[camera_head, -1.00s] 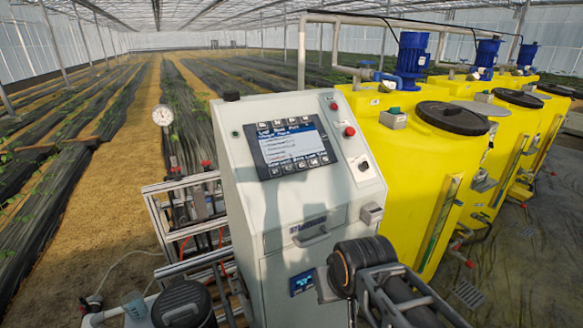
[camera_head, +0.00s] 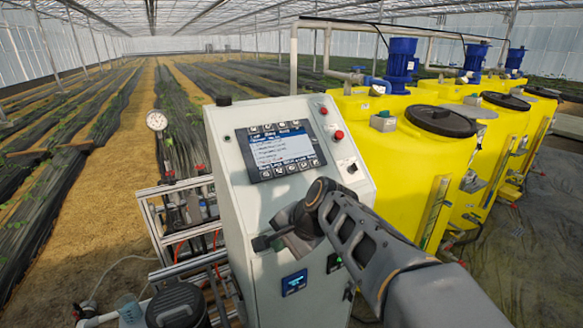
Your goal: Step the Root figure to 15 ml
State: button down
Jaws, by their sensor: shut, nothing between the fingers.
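A control cabinet (camera_head: 221,165) stands in the middle of the view, pale grey with a sloped front. Its touchscreen (camera_head: 281,152) shows a list of lines with a blue highlighted row near the top and a row of buttons along the bottom. The lettering is too small to read, so I cannot make out the Root figure. My gripper (camera_head: 262,243) is shut and empty, in front of the cabinet below the screen, pointing left. It and my wrist hide the drawer area of the cabinet front.
Red buttons (camera_head: 339,135) and a black knob (camera_head: 351,169) sit right of the screen. A small blue display (camera_head: 294,282) is low on the cabinet. Yellow tanks (camera_head: 400,165) stand at the right, with a pressure gauge (camera_head: 156,121) and pipework at the left.

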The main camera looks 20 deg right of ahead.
aim_at(292, 168)
jog(key=w+d+r+m+t+y, duration=0.2)
jog(key=w+d+r+m+t, duration=0.2)
jog(key=m, duration=0.7)
jog(key=w+d+r+m+t+y+p, duration=0.1)
jog(key=w+d+r+m+t, duration=0.3)
jog(key=w+d+r+m, duration=0.4)
jog(key=w+d+m+y, duration=0.1)
jog(key=w+d+m, duration=0.1)
jog(key=w, duration=0.3)
jog(key=shift+w+d+r+m+t, duration=0.3)
jog(key=shift+r+m, duration=0.1)
jog(key=shift+m, duration=0.1)
jog(key=shift+w+a+f+b, duration=0.2)
jog(key=shift+w+f+b, duration=0.6)
jog(key=shift+w+f, duration=0.75)
jog(key=shift+w+a+f+b, duration=0.2)
jog(key=shift+w+f+b, duration=0.6)
jog(key=shift+w+f, duration=0.75)
jog(key=shift+s+f, duration=0.1)
jog(key=shift+f, duration=0.2)
jog(key=shift+w+f, duration=0.2)
